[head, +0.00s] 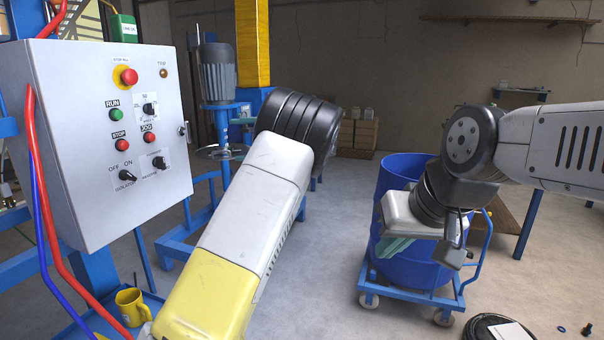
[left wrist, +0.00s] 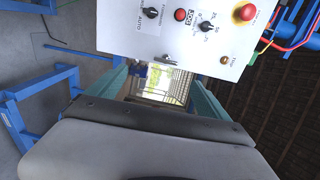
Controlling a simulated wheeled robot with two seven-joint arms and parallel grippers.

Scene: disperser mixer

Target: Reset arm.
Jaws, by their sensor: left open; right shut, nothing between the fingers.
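My left arm reaches forward in the middle of the head view, and its gripper is hidden there behind the black joint. In the left wrist view my left gripper (left wrist: 160,82) has its two teal fingers spread apart with nothing between them. The control box (left wrist: 170,25) shows beyond the fingers, turned on its side. My right arm comes in from the right of the head view. Its gripper (head: 396,246) points down in front of the blue drum, with its teal fingers shut and empty.
The white control box (head: 105,140) with knobs and buttons stands at the left. A blue drum (head: 400,180) stands on a wheeled blue cart (head: 415,294). A mixer motor (head: 217,73) is behind. A yellow mug (head: 131,304) is low at the left. The floor between box and drum is mostly clear.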

